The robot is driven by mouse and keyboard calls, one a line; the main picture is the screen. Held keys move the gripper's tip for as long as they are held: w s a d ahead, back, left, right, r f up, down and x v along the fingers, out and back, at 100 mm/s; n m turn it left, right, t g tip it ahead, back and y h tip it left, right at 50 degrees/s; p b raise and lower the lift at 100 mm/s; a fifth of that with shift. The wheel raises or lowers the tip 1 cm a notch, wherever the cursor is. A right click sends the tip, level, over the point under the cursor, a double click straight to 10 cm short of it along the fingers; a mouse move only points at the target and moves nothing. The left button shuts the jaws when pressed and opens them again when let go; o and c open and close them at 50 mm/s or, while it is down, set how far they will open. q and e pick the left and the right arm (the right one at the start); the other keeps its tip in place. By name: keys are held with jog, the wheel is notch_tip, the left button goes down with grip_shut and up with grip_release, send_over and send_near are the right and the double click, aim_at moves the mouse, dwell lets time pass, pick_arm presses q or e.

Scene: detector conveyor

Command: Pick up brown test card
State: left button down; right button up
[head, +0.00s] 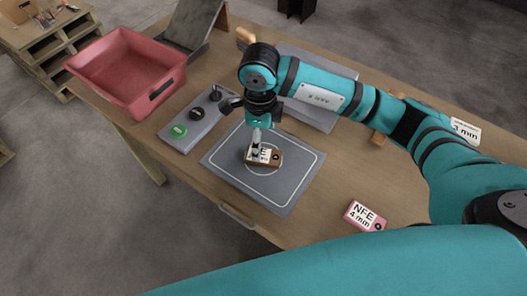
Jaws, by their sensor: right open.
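The brown test card (277,160) lies on the grey mat (226,162), inside its marked circle. It is a small brown block with a white printed label, partly covered by the gripper. My right gripper (256,152) points down at the card's left part, with its fingertips at or just above it. Its jaws are open, but I cannot tell whether they touch the card. My left gripper is not in view.
A pink NFE 4 mm card (366,215) lies near the table's front edge. A white-labelled 3 mm card (465,130) is at the right, partly behind my arm. A control box (180,131) and red bin (128,65) stand at the left.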

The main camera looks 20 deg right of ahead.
aim_at(263, 157)
jog(key=shift+f, duration=1)
jog(key=f+p, duration=0.1)
jog(key=f, duration=0.1)
jog(key=f+p, duration=0.1)
jog(key=f, duration=0.1)
jog(key=shift+w+a+f, duration=0.15)
jog(key=shift+w+a, duration=0.05)
jog(key=shift+f, duration=0.3)
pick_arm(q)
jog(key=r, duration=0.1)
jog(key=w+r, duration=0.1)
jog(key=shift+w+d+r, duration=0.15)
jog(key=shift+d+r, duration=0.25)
pick_arm(e)
jog(key=shift+c, duration=0.4)
jog(key=c, duration=1.1)
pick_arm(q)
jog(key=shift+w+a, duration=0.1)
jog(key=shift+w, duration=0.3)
pick_arm(e)
jog(key=shift+c, duration=0.5)
jog(key=shift+r, duration=0.1)
